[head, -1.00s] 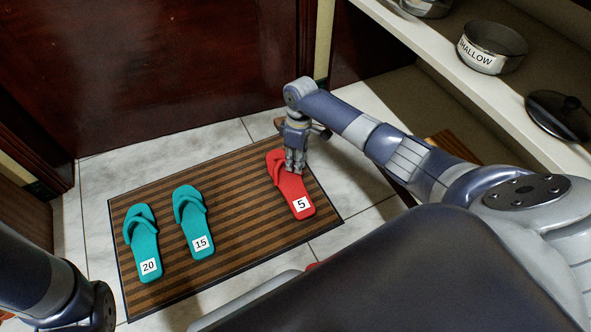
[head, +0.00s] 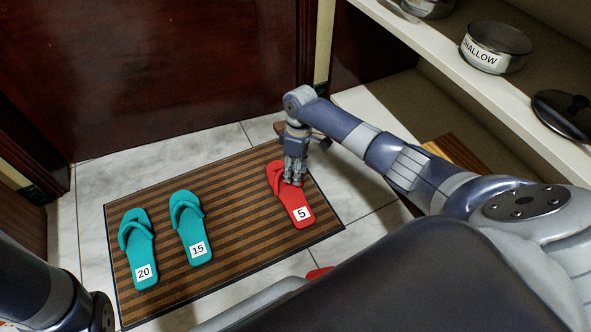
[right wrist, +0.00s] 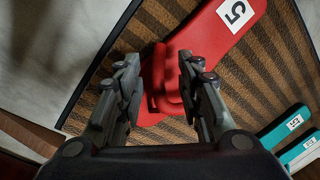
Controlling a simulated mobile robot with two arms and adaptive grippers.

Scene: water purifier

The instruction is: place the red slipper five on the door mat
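The red slipper five (head: 293,205) lies on the right part of the brown striped door mat (head: 240,205), its label toward the mat's near edge. It also shows in the right wrist view (right wrist: 205,40). My right gripper (head: 294,180) is low over the slipper's strap end. In the right wrist view its two fingers (right wrist: 163,88) stand apart on either side of the red strap, with gaps visible, so it looks open. My left arm enters at the lower left; its gripper is out of view.
Teal slippers labelled 20 (head: 139,250) and 15 (head: 190,228) lie on the mat's left half. Another red piece (head: 318,272) shows beyond the mat, mostly hidden by my body. A dark door (head: 150,70) stands behind. A shelf (head: 470,75) with pots is at right.

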